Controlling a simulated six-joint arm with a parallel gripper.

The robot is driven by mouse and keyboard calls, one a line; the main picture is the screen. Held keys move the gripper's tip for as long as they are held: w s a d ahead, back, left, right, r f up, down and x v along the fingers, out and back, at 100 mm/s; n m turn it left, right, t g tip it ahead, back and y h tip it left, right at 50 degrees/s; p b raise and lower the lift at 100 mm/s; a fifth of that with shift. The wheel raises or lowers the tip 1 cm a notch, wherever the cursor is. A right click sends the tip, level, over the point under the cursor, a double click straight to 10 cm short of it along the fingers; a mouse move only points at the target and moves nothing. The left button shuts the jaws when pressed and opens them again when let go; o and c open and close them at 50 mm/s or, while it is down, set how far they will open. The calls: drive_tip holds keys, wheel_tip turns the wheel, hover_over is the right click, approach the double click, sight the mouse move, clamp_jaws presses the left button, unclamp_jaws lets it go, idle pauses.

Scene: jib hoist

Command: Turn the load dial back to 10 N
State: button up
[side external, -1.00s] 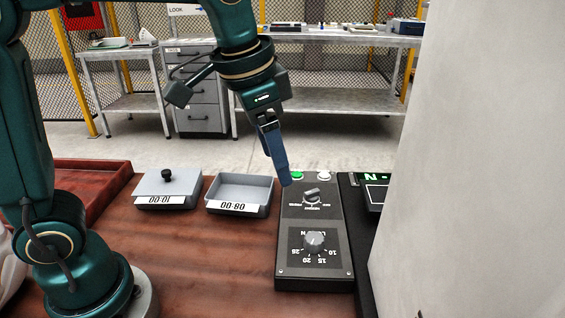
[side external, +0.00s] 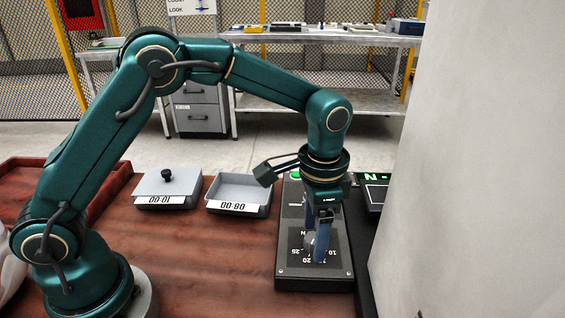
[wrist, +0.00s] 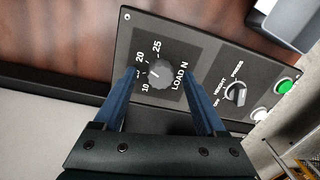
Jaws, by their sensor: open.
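The load dial (wrist: 161,74) is a grey knob on the black control box (side external: 290,268), with LOAD N and the numbers 10, 20 and 25 readable around it in the wrist view. The 15 mark is mostly hidden by a finger. A small pale mark on the knob faces the number side, but I cannot tell its exact value. My gripper (wrist: 160,76) is open, its blue fingers one on each side of the dial, apart from it as far as I can see. In the side view my gripper (side external: 319,258) points down over the box and hides most of the dial.
A second selector knob (wrist: 236,93) and a green button (wrist: 284,86) sit farther along the panel. Two grey trays, a lidded one (side external: 168,188) and an open one (side external: 240,193), stand left of the box. A pale wall (side external: 480,160) rises close on the right.

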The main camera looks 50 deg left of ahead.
drive_tip(key=shift+f, duration=0.2)
clamp_jaws()
drive_tip(key=shift+n, duration=0.4)
drive_tip(key=n, duration=0.3)
drive_tip(key=shift+w+n, duration=0.1)
drive_tip(key=shift+n, duration=0.3)
drive_tip(key=n, duration=0.4)
drive_tip(key=shift+n, duration=0.3)
drive_tip(key=n, duration=0.4)
drive_tip(key=shift+g, duration=0.4)
drive_tip(key=n, duration=0.4)
drive_tip(key=shift+w+n, duration=0.1)
drive_tip(key=shift+n, duration=0.2)
